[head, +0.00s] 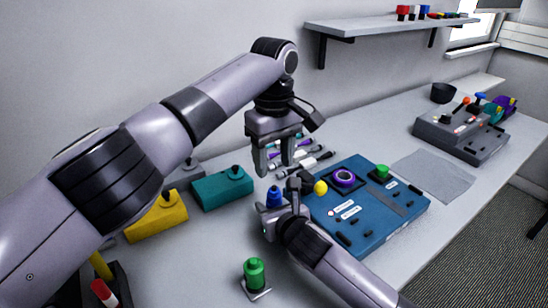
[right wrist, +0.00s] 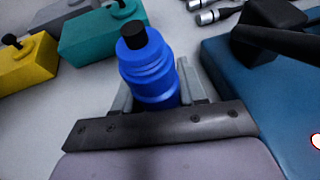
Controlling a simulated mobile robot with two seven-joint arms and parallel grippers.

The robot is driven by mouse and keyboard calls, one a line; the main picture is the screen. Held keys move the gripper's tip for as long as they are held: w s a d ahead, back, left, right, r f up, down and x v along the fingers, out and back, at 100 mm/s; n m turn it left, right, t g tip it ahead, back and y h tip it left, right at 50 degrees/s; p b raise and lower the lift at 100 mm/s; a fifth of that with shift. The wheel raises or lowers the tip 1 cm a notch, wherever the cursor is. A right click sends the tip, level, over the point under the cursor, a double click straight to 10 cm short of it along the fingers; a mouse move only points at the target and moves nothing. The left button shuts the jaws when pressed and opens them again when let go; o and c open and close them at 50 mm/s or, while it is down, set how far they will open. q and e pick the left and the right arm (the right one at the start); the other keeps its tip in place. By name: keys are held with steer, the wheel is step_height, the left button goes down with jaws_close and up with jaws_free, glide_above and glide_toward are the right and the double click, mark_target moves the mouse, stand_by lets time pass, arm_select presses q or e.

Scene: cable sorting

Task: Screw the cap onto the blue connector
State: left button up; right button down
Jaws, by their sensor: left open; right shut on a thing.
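The blue connector (head: 274,196) stands upright in my right gripper (head: 273,208), beside the left edge of the blue board. In the right wrist view the connector (right wrist: 150,72) has a stepped blue body and a short black cylinder (right wrist: 132,35) on top. I cannot tell whether this black piece is the cap. The right gripper (right wrist: 157,97) is shut around the lower part of the body. My left gripper (head: 275,166) points down, open and empty, above the connector and apart from it. No separate loose cap can be made out.
The blue board (head: 385,226) carries a purple ring (head: 343,177), a yellow knob (head: 320,187) and a green piece (head: 382,171). Teal (head: 222,190) and yellow (head: 157,217) boxes stand left. A green connector (head: 254,272) stands in front. Several cable ends (head: 310,160) lie behind.

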mark_target(274, 187)
arm_select(q)
steer(key=shift+f, duration=4)
jaws_close()
steer(key=m, duration=0.6)
steer(key=shift+m, duration=0.3)
